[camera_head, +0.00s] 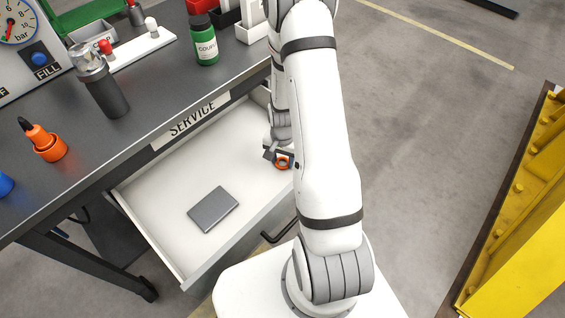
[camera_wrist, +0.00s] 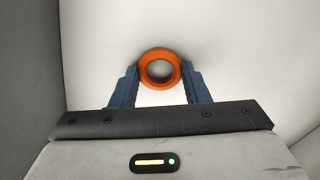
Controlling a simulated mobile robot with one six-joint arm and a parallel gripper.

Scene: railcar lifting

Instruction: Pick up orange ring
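The orange ring (camera_head: 283,163) is at the right end of the open white drawer (camera_head: 165,197), partly hidden by my gripper (camera_head: 279,157) in the head view. In the wrist view the orange ring (camera_wrist: 160,50) sits between the two blue-grey fingertips of my gripper (camera_wrist: 160,75). Both fingertips meet its outer sides, and its hole faces the camera. My gripper appears shut on it. I cannot tell whether the ring rests on the drawer floor or is slightly above it.
A grey flat box (camera_head: 213,209) lies in the drawer. The drawer walls rise close around my gripper. A yellow structure (camera_head: 530,210) stands at right.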

